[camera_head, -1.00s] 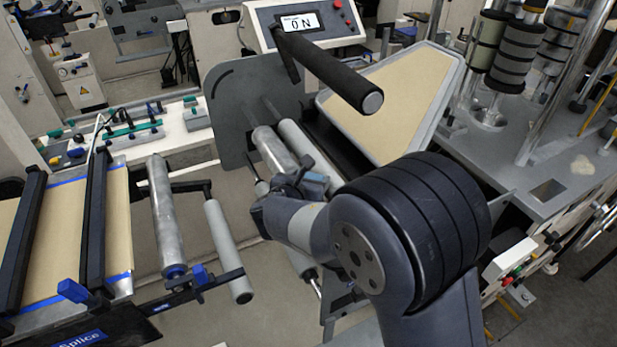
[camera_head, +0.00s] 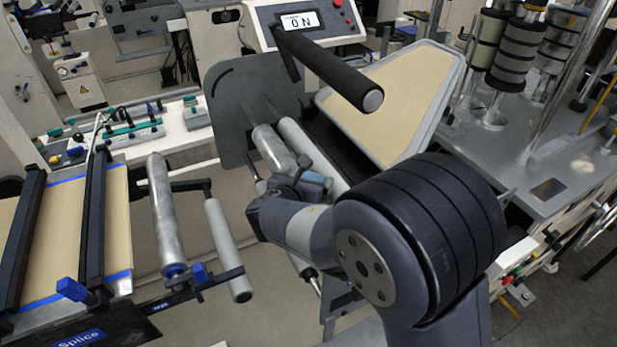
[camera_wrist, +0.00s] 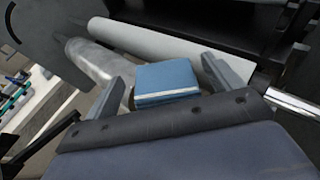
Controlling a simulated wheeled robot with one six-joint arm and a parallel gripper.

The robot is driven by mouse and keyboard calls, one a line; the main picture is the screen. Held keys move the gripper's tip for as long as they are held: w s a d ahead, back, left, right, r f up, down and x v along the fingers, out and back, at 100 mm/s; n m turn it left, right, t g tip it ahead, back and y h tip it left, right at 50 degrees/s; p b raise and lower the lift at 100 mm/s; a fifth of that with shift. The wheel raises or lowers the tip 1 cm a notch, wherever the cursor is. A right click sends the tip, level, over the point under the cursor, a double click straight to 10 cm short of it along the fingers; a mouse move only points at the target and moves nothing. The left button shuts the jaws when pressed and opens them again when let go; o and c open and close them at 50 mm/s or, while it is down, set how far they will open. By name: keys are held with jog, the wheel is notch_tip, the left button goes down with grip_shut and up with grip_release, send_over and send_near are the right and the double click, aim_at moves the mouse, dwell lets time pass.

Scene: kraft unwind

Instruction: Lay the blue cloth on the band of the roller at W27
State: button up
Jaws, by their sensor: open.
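The blue cloth (camera_wrist: 167,80) is a folded pad with a pale lower edge, between the fingers of my gripper (camera_wrist: 162,71) in the wrist view. The jaws are open, with a finger on each side of it. A metal roller (camera_wrist: 98,62) and a pale roller (camera_wrist: 150,42) run just beyond it. I cannot tell which surface bears the cloth. In the head view the same metal roller (camera_head: 271,147) and pale roller (camera_head: 309,149) slope down to my gripper (camera_head: 300,183), where a small blue patch shows. No W27 label or band is legible.
A black padded bar (camera_head: 330,72) juts out above the rollers. A grey plate (camera_head: 240,105) stands at their far end. A tan-topped tray (camera_head: 395,95) lies to the right. A splice table (camera_head: 115,225) and separate rollers (camera_head: 165,215) stand at left, with an open gap between.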

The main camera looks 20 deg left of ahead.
jog(key=b+v, duration=0.1)
jog(key=v, duration=0.9)
jog(key=shift+s, duration=0.25)
jog(key=shift+r, duration=0.1)
jog(key=shift+o, duration=1.4)
